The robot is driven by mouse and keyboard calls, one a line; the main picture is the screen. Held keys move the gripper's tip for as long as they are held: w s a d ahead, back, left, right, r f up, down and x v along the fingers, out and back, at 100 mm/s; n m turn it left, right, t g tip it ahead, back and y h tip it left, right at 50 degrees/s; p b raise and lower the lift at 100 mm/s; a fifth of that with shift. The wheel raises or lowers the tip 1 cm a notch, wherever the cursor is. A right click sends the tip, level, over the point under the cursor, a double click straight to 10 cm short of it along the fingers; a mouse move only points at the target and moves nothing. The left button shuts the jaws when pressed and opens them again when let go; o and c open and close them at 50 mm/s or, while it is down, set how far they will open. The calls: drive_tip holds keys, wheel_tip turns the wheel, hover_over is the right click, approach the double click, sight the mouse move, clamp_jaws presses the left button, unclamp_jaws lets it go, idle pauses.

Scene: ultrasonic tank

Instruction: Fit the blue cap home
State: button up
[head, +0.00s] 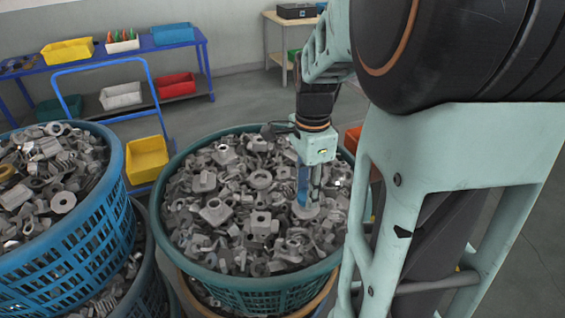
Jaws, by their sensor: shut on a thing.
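My gripper (308,190) points down over the right part of a round green basket (290,283) heaped with grey metal parts. Its jaws are shut on a narrow upright blue piece (302,182). This is small and partly covered by the fingers, so I cannot tell for sure that it is the blue cap. A pale grey round part (306,210) lies right below the fingertips; I cannot tell whether it touches them. I see no place where a cap fits, and no tank.
A blue basket (70,235) of similar parts stands on the left. Behind are a blue hand truck (150,75) with a yellow bin (147,158), a blue shelf (180,47) with coloured bins, and a small table (282,40). My arm hides much of the right side.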

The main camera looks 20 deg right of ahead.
drive_tip(key=shift+f+b, duration=0.3)
drive_tip(key=shift+f, duration=0.55)
idle(3.0)
drive_tip(key=o, duration=0.8)
drive_tip(key=shift+r, duration=0.1)
wheel_tip(320, 180, up, 12)
drive_tip(key=shift+f, duration=0.1)
